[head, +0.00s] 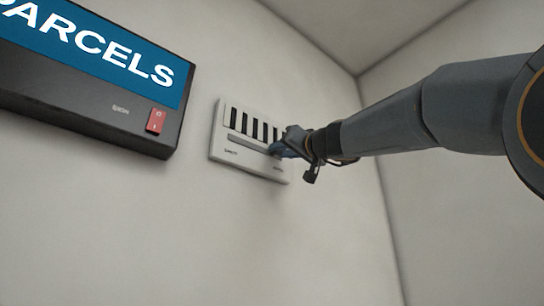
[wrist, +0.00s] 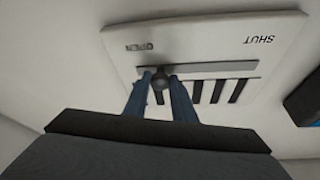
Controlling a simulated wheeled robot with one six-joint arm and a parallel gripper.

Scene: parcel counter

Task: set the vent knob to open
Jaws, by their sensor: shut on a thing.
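The vent (head: 218,140) is a pale wall plate with dark slots. In the wrist view its plate (wrist: 195,38) appears upside down, with OPEN printed at the left and SHUT at the right. A grey track (wrist: 215,68) runs between these labels. The dark round vent knob (wrist: 160,78) sits on the track close to its OPEN end, a little inside that end. My gripper (head: 279,149) is at the right part of the vent, hiding the knob in the head view. Its blue fingers (wrist: 160,84) are shut on the knob from both sides.
A blue PARCELS sign (head: 105,60) in a black case is on the wall left of the vent, with a red rocker switch (head: 156,120). A wall corner lies to the right. The wall below the vent is bare.

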